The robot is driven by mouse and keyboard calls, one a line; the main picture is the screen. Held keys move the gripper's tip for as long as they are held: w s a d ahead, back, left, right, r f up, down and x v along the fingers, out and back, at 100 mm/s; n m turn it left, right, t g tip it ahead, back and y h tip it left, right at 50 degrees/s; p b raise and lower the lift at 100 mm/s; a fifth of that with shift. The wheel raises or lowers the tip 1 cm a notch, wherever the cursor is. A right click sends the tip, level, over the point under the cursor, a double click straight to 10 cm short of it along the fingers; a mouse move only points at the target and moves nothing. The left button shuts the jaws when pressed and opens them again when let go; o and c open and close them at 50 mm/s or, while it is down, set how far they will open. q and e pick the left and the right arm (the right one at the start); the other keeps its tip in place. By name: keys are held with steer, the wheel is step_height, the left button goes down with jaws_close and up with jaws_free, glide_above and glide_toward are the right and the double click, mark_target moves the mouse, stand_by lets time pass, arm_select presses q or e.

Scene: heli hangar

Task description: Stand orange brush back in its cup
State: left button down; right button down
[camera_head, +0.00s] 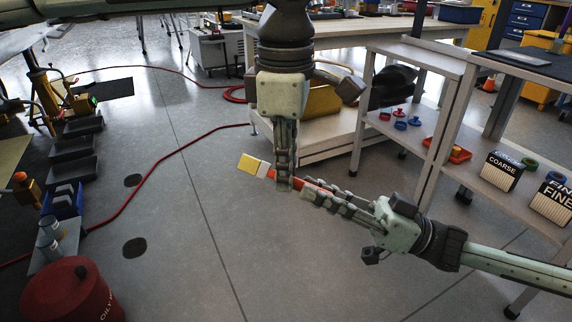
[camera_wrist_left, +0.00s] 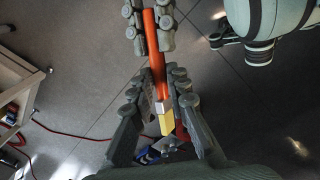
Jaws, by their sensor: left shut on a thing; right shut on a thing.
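The orange brush (camera_head: 318,187) is held in mid-air between my two grippers, tilted slightly, with its yellow bristles to the left. My left gripper (camera_head: 283,184) reaches down from above and is shut on it near the pale ferrule. My right gripper (camera_head: 308,193) comes from the right and is shut on the handle's other part. In the left wrist view the brush (camera_wrist_left: 155,55) runs between the left fingers (camera_wrist_left: 158,85), bristles toward the camera; the right fingers (camera_wrist_left: 150,28) grip its far end. Grey cups (camera_head: 50,247) stand at lower left; I cannot tell which is the brush's.
A red oily-waste can (camera_head: 70,295) stands at lower left, near dark trays (camera_head: 75,148) and a blue bin (camera_head: 62,203). Shelving (camera_head: 455,150) with coarse and fine boxes stands at right. A white bench (camera_head: 320,140) is behind. A red hose (camera_head: 160,165) crosses the open floor.

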steer(key=c, duration=1.4)
jaws_free()
steer(key=shift+s, duration=0.1)
